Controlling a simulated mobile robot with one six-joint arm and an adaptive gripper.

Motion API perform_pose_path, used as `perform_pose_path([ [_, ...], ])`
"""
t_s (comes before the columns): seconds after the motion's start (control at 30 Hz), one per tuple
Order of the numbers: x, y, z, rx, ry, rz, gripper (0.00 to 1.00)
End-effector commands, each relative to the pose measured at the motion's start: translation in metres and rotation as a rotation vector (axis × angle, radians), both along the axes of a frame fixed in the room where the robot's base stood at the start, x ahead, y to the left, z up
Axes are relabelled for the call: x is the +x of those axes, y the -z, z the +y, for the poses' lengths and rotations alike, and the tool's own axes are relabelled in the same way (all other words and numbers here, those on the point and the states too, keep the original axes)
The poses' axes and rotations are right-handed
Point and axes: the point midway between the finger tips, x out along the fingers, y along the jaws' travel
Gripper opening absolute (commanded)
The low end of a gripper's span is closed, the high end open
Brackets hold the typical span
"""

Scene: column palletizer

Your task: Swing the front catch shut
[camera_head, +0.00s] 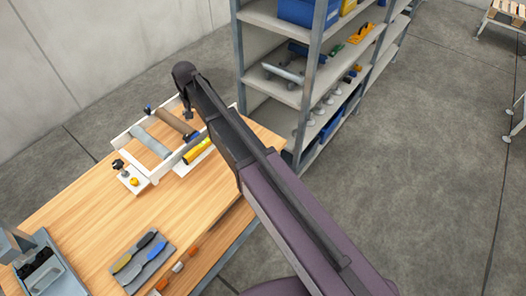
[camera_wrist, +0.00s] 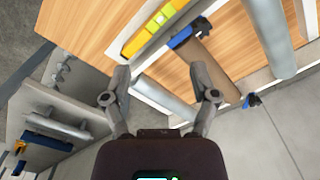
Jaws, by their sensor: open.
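A white frame (camera_head: 127,143) lies on the wooden workbench with a brown roller (camera_head: 168,121) across it. A blue catch (camera_head: 193,136) is at the roller's end by the yellow bar; it also shows in the wrist view (camera_wrist: 190,33). Another blue catch (camera_head: 150,109) is at the opposite end, dark in the wrist view (camera_wrist: 251,100). I cannot tell whether either catch is fully closed. My gripper (camera_head: 187,112) is above the frame's corner nearest the shelf. In the wrist view my gripper (camera_wrist: 161,82) is open and empty, with the brown roller (camera_wrist: 214,70) beyond its right finger.
Grey rollers (camera_wrist: 270,40) (camera_wrist: 163,98) lie beside the brown one. A yellow level-like bar (camera_head: 198,151) is along the frame. A black knob (camera_head: 118,164) stands at the frame's left. A stocked shelf (camera_head: 285,95) stands close behind. The bench's middle (camera_head: 85,205) is clear.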

Motion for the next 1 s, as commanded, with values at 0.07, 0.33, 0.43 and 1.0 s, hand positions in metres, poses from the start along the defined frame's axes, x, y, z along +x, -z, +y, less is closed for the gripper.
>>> perform_pose_path([
  [0.07,-0.002,0.008,-0.012,0.000,0.004,0.000,0.76],
  [0.33,-0.006,0.025,-0.046,0.000,0.014,0.000,0.76],
  [0.43,-0.008,0.031,-0.058,0.000,0.017,0.000,0.76],
  [1.0,-0.024,0.067,-0.128,0.000,0.039,0.000,0.76],
])
